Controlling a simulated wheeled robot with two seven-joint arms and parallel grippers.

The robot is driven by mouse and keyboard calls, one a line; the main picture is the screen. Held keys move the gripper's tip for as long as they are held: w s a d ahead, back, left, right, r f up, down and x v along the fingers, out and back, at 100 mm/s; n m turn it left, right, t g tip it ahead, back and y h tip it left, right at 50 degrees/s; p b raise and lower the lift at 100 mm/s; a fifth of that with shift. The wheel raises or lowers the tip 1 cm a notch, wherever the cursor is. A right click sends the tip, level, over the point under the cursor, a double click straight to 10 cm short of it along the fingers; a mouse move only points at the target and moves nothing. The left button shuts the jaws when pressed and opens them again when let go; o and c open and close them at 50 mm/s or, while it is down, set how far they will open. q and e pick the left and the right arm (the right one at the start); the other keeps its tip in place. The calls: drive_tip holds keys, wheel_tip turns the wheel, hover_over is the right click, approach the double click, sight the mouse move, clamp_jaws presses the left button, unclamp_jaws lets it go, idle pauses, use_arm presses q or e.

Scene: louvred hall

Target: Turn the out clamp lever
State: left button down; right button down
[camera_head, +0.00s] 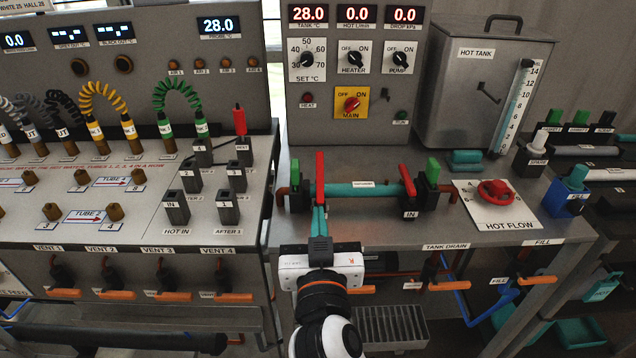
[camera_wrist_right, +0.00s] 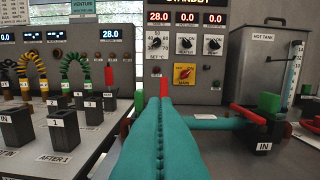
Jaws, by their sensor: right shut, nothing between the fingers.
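The out clamp's red lever (camera_head: 320,176) stands at the left end of the teal tube (camera_head: 362,189) on the right-hand bench. Its top also shows just past my fingertips in the right wrist view (camera_wrist_right: 163,88). My right gripper (camera_head: 319,212) is shut and empty, its teal fingers together, pointing at the lever's lower part. I cannot tell whether they touch it. The fingers hide the lever's base and most of the clamp body. My left gripper is in neither view.
The IN clamp has a similar red lever (camera_head: 407,180) at the tube's right end. Green blocks (camera_head: 295,173) stand beside both clamps. A HOT FLOW plate with a red knob (camera_head: 494,190) lies to the right. The control panel (camera_head: 354,115) rises behind. Bench space in front of the tube is clear.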

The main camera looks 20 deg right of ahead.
drive_tip(key=r, duration=0.1)
drive_tip(key=p, duration=0.3)
approach(319, 161)
wheel_tip(319, 161, up, 3)
drive_tip(key=w, duration=0.2)
drive_tip(key=w+f, duration=0.1)
drive_tip(key=w+d+f, duration=0.1)
drive_tip(key=shift+w+d+f, duration=0.1)
drive_tip(key=shift+w, duration=0.3)
drive_tip(key=shift+w+d+f, duration=0.15)
drive_tip(key=shift+w+f, duration=0.2)
drive_tip(key=shift+w, duration=0.05)
